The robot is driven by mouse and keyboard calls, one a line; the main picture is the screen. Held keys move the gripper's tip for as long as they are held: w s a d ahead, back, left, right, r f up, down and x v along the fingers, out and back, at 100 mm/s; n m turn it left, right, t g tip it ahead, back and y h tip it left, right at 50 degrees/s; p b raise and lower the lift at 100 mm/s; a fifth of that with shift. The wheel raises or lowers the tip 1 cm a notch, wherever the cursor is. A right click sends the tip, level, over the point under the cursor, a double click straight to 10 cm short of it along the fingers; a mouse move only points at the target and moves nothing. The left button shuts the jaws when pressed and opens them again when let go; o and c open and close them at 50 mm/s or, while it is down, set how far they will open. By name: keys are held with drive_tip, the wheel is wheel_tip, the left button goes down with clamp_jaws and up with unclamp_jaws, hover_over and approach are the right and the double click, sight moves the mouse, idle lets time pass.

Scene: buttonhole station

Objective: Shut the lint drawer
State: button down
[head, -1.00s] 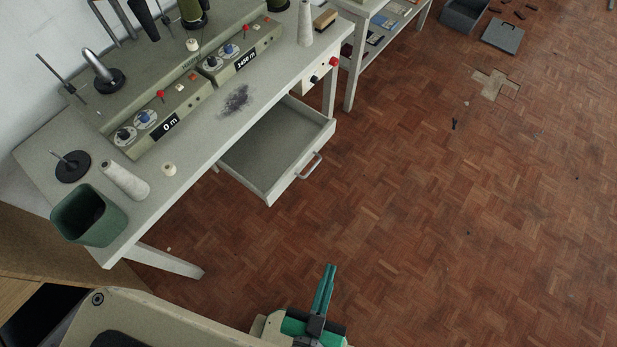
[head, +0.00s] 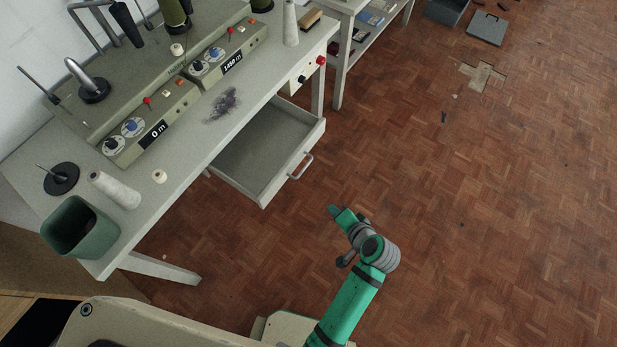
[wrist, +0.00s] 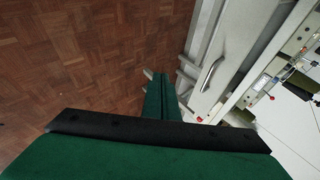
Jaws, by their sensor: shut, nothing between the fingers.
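The lint drawer (head: 266,150) is a pale grey drawer pulled well out from under the front of the grey bench. It looks empty inside. Its front panel carries a grey bar handle (head: 301,167). In the wrist view the handle (wrist: 211,74) shows to the right of my fingers. My gripper (head: 335,211) is in front of the drawer, toward the lower right of it in the head view, apart from it. In the wrist view the green fingers (wrist: 161,97) are together with nothing between them.
The bench top (head: 187,167) holds a green bin (head: 80,228), white thread cones, a control panel and a dark lint patch (head: 224,104). A red knob (head: 320,60) sticks out of the bench front beside the drawer.

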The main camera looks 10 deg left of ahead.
drive_tip(key=w+r+n+g+y, duration=0.2)
drive_tip(key=w+r+g+y, duration=0.15)
drive_tip(key=r, duration=0.45)
drive_tip(key=w+a+r+x, duration=0.1)
drive_tip(key=r+x, duration=0.1)
drive_tip(key=x, duration=1)
drive_tip(key=shift+w+a, duration=0.3)
drive_tip(key=shift+a, duration=0.2)
drive_tip(key=shift+f+t, duration=0.15)
drive_tip(key=shift+t, duration=0.1)
